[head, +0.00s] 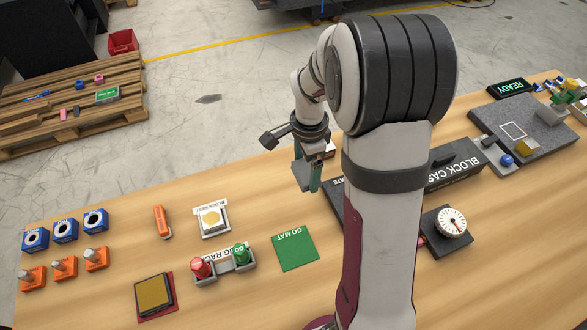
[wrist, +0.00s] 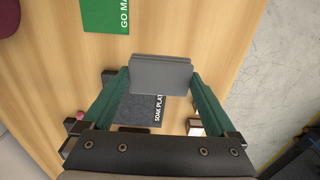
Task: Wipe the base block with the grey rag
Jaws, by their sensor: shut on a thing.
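My gripper (wrist: 160,82) has green fingers, shut on a flat grey slab (wrist: 160,76). The slab has straight edges, and I cannot tell whether it is the grey rag or a block. In the head view my gripper (head: 308,178) hangs above the table, left of my arm's column, fingers down. In the wrist view a dark plate marked SOAK PLATE (wrist: 141,108) lies below the slab, with a gap I cannot judge. No block is labelled as the base block, and no other grey rag is clear.
A green GO mat (head: 295,250) and a rack with red and green plugs (head: 238,268) lie left of my column. A block case (head: 452,166), dial (head: 451,222) and granite plate (head: 490,113) stand right. My column hides part of the table. The left back tabletop is clear.

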